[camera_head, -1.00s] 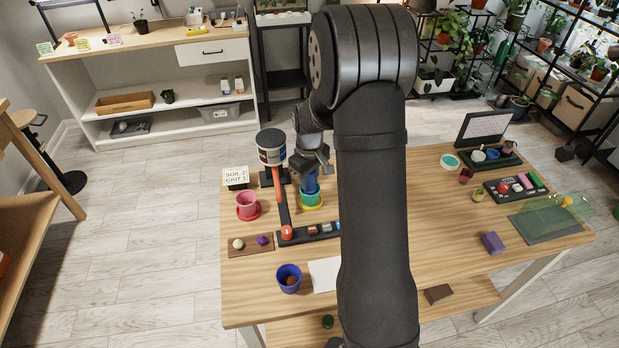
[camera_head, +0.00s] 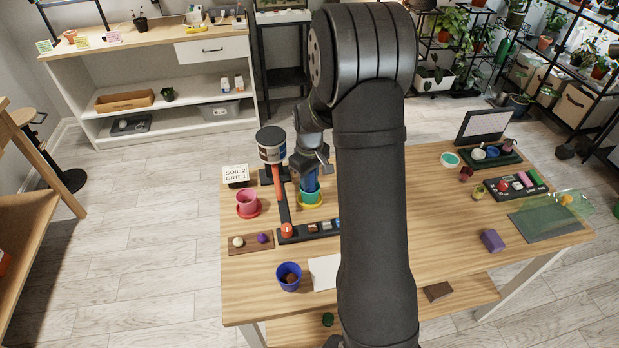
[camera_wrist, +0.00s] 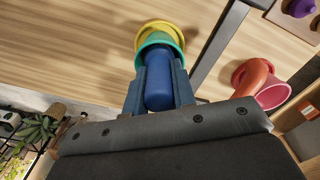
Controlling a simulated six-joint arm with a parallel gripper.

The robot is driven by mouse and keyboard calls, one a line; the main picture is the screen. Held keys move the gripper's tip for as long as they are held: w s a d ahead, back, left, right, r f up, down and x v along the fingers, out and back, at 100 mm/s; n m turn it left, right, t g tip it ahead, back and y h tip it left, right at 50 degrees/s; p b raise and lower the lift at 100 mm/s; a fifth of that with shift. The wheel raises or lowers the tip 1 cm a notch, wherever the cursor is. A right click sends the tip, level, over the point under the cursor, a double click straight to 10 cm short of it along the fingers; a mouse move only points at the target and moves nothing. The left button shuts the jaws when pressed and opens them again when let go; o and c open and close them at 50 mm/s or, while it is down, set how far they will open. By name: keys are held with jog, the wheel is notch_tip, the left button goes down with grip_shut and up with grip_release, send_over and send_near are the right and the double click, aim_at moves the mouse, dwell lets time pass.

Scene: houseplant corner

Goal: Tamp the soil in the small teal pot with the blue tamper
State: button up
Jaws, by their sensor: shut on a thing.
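The blue tamper (camera_wrist: 158,92) is held upright between the two fingers of my gripper (camera_wrist: 158,76), which is shut on it. In the head view the tamper (camera_head: 310,182) stands over the small teal pot (camera_head: 310,198). Its lower end is inside the pot's mouth in the wrist view, where the teal rim (camera_wrist: 162,40) curves around it. The pot stands on a yellow saucer (camera_wrist: 150,28). The soil is hidden behind the tamper, so I cannot tell whether the tamper touches it.
A pink pot (camera_head: 247,200) on a red saucer stands left of the teal pot. A black balance-like stand with a grey canister (camera_head: 271,152) and an orange-red knob (camera_head: 287,230) is close beside it. A blue pot (camera_head: 288,277) stands in front. My arm hides the table's middle.

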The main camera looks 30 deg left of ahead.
jog(key=shift+r, duration=3.65)
